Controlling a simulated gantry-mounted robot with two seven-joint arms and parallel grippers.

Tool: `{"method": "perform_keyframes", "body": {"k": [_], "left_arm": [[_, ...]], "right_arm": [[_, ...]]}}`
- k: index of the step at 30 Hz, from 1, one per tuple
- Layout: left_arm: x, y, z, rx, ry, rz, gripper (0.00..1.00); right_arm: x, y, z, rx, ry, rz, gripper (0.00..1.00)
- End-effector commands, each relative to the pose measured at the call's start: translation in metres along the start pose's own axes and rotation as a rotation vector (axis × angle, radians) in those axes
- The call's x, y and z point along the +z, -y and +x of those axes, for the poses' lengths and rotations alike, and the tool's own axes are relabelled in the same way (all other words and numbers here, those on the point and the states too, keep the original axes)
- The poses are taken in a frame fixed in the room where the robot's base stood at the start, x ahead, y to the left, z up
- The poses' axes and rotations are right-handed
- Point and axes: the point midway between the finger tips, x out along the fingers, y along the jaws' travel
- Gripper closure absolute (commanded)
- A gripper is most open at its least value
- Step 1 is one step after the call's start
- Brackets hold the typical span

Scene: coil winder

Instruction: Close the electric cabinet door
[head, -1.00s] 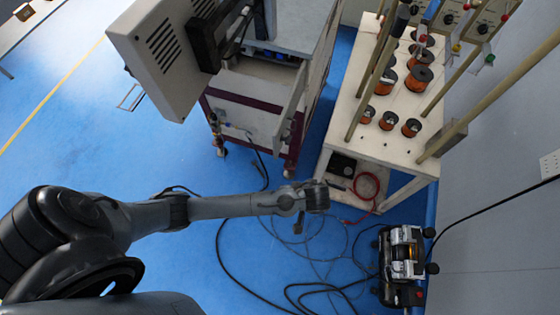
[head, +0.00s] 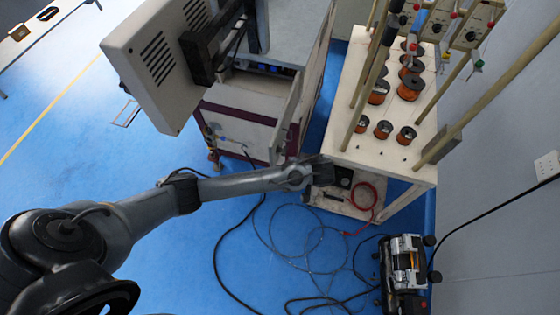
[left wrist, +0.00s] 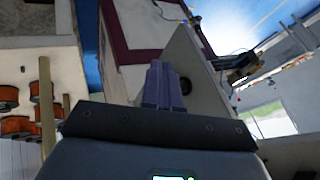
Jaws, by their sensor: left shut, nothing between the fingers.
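The electric cabinet (head: 235,130) is the pale machine with dark red trim at the upper middle of the head view. Its door (head: 291,108) stands open, seen almost edge-on as a narrow grey panel. In the left wrist view the door (left wrist: 188,62) is a pale panel with a round black part, behind my fingers. My right gripper is not in view.
The white table with copper wire spools (head: 415,158) stands close on the right of my left gripper. A grey monitor box (head: 158,60) overhangs the cabinet on the left. Loose cables (head: 300,240) and a black machine (head: 405,265) lie on the blue floor.

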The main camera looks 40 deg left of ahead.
Motion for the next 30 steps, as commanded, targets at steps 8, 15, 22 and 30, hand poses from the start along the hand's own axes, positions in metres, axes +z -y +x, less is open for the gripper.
{"method": "perform_keyframes", "body": {"k": [8, 15, 22, 30], "left_arm": [[0.000, 0.022, 0.028, -0.002, 0.001, 0.002, 1.00], [0.000, 0.034, 0.036, 0.000, 0.000, 0.001, 1.00], [0.000, 0.035, 0.038, 0.001, -0.001, 0.001, 1.00], [0.000, 0.034, 0.038, 0.006, -0.007, 0.011, 1.00]], "right_arm": [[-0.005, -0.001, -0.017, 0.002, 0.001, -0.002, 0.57], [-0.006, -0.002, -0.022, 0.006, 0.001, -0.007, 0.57], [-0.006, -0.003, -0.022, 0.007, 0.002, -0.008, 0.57], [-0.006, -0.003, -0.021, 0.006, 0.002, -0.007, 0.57]]}}
